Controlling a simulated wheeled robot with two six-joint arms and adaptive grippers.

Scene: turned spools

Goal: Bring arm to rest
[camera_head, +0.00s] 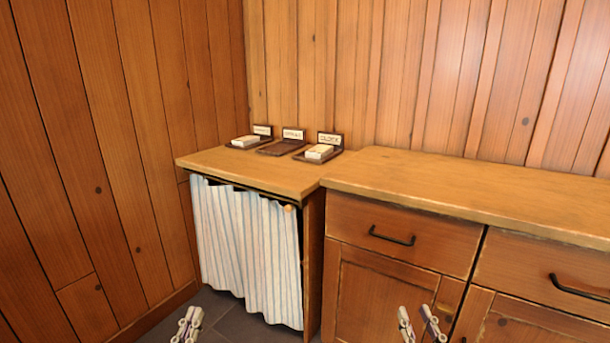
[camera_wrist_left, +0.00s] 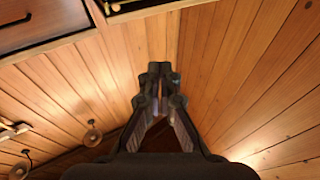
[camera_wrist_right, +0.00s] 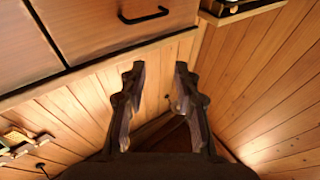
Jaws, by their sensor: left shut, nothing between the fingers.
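My right gripper (camera_head: 421,325) is at the bottom edge of the head view, in front of the wooden cabinet. In the right wrist view its fingers (camera_wrist_right: 159,78) are spread apart and the gap is empty. Both grippers are clear of the counter and touch nothing that I can see. The arms are mostly out of view.
Three dark trays with label cards stand on the corner counter (camera_head: 230,165). The left (camera_head: 262,131) and right trays (camera_head: 329,139) hold pale blocks; the middle tray (camera_head: 280,148) looks empty. A striped curtain (camera_head: 245,245) hangs below. The right counter (camera_head: 470,188) is bare, above drawers with black handles.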

